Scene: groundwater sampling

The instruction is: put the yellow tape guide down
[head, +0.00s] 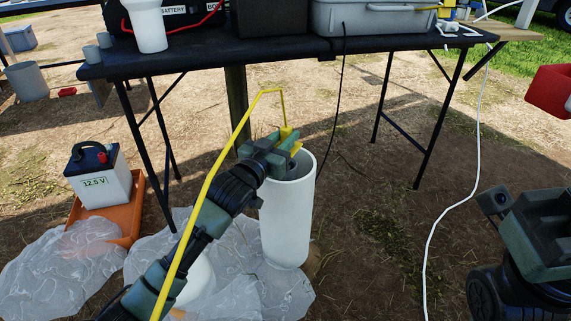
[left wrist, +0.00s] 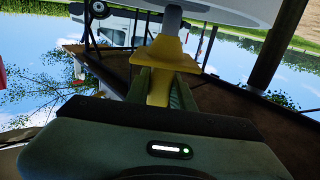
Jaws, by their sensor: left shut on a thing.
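The yellow tape guide (head: 287,132) is at the upper rim of the upright white pipe (head: 287,220), in the middle of the head view. My left gripper (head: 283,150) is shut on it. The gripper covers part of the rim, so I cannot tell whether the guide rests on it. In the left wrist view the guide (left wrist: 166,55) sits between the green fingers (left wrist: 160,88). A yellow tape (head: 210,185) rises from the guide, bends over and runs down along my left arm. My right gripper (head: 540,230) is at the right edge; its fingertips do not show.
A dark folding table (head: 270,48) with a battery box and a grey case stands behind the pipe. A 12.5 V battery (head: 100,178) stands in an orange tray (head: 125,215) at left. Clear plastic sheeting (head: 60,270) lies around the pipe's foot. A white cable (head: 450,205) crosses bare ground at right.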

